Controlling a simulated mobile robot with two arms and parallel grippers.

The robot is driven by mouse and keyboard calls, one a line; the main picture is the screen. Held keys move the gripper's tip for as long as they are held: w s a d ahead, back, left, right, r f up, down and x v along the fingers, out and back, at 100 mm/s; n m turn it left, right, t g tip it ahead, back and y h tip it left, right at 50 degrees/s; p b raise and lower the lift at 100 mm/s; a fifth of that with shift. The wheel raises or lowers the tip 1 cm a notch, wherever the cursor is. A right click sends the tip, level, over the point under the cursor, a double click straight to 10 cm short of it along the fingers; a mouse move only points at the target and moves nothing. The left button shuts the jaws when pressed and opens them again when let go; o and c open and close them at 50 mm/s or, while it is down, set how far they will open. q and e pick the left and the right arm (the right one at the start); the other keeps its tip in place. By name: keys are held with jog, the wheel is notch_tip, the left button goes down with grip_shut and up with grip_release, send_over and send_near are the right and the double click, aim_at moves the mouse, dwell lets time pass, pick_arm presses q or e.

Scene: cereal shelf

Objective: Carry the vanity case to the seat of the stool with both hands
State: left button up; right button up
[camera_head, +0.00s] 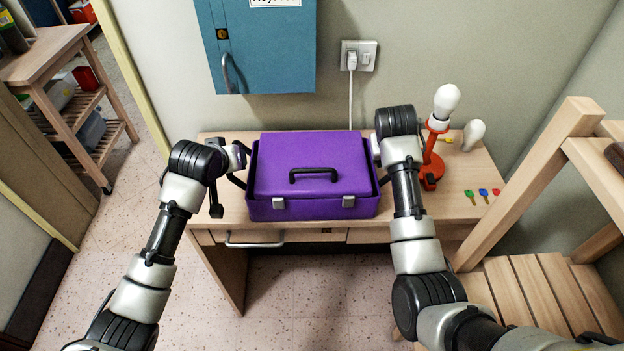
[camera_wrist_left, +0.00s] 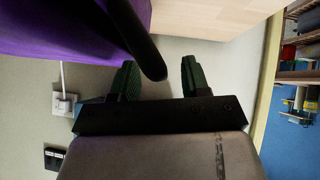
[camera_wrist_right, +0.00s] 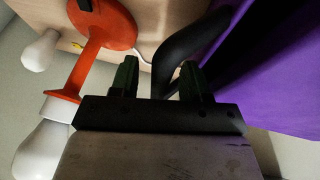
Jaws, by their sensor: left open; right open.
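The purple vanity case (camera_head: 315,207) stands closed and upright on the wooden desk, with a black top handle and two silver latches. It also shows in the left wrist view (camera_wrist_left: 55,25) and the right wrist view (camera_wrist_right: 275,75). My open left gripper (camera_head: 238,160) is at its left side; the black side handle (camera_wrist_left: 143,45) reaches between the fingers. My open right gripper (camera_head: 376,150) is at its right side; another black handle (camera_wrist_right: 178,50) lies between or just beyond the fingers. Contact is unclear. A slatted wooden seat (camera_head: 540,292), apparently the stool's, is at lower right.
The desk (camera_head: 220,210) holds a red lamp-like stand (camera_head: 430,168) with white bulbs close to my right arm, and several coloured keys (camera_head: 483,192). A blue cabinet (camera_head: 265,50) hangs behind the case. Wooden posts (camera_head: 525,185) rise between desk and seat.

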pick_arm(q)
jog(key=shift+w+d+f, duration=0.15)
jog(key=shift+w+f, duration=0.35)
pick_arm(e)
jog(key=shift+w+d+f, duration=0.15)
jog(key=shift+w+f, duration=0.1)
jog(key=shift+f, duration=0.35)
pick_arm(q)
grip_shut()
pick_arm(e)
grip_shut()
pick_arm(q)
jog(key=shift+r, duration=0.15)
pick_arm(e)
jog(key=shift+r, duration=0.1)
